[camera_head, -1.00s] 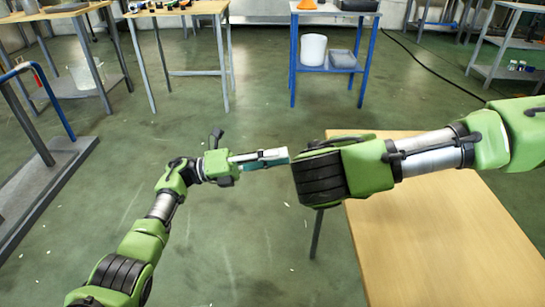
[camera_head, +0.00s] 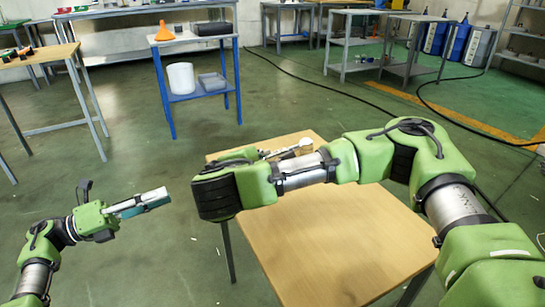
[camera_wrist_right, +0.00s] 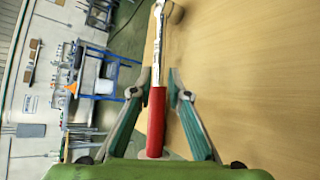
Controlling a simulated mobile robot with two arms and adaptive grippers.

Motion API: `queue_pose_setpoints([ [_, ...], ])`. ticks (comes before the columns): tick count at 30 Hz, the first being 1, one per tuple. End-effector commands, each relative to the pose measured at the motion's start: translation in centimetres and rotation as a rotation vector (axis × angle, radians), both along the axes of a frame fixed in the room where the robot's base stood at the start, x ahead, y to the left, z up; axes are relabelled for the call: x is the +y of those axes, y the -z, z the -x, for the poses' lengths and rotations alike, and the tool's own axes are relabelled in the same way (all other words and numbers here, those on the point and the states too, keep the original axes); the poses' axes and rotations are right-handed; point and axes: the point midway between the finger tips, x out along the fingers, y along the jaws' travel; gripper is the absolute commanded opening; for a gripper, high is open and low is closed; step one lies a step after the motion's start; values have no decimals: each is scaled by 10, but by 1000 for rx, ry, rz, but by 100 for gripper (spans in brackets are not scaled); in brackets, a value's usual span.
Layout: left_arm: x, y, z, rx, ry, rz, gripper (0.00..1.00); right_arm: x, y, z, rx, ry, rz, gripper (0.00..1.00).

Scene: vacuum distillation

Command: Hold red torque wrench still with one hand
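The red torque wrench has a red handle (camera_wrist_right: 157,115) and a silver shaft (camera_wrist_right: 159,45) in the right wrist view. Its silver part (camera_head: 300,147) also shows at the back of the wooden table, behind my right arm. My right gripper (camera_wrist_right: 160,85) has its fingers on either side of the red handle. A narrow gap shows between the handle and the right-hand finger. In the head view my right arm largely hides this gripper. My left gripper (camera_head: 165,195) is at the lower left over the floor, away from the wrench. I see its fingers side-on, overlapping.
The wooden table (camera_head: 330,245) is mostly bare in front of my right arm. A blue-framed stand (camera_head: 160,92) holds a white bucket (camera_head: 181,78) and an orange funnel (camera_head: 164,32). A grey-framed workbench stands at the left. Open floor surrounds my left gripper.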

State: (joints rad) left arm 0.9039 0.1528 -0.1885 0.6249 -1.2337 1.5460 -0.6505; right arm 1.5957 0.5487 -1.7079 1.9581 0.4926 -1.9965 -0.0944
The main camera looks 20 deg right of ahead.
Motion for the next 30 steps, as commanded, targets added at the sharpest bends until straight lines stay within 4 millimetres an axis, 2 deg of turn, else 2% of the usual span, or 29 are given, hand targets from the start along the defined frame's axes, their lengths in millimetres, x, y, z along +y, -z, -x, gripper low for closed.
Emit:
queue_pose_setpoints([
  [13,0,0,0,0,0,0,28,-39,25,-44,0,5,4,16],
  [18,0,0,0,0,0,0,28,-45,29,-52,0,3,3,16],
  [27,0,0,0,0,0,0,28,-46,30,-53,0,2,2,16],
  [29,0,0,0,0,0,0,28,-46,30,-53,0,2,2,1],
  [30,0,0,0,0,0,0,28,-46,30,-53,0,2,2,0],
])
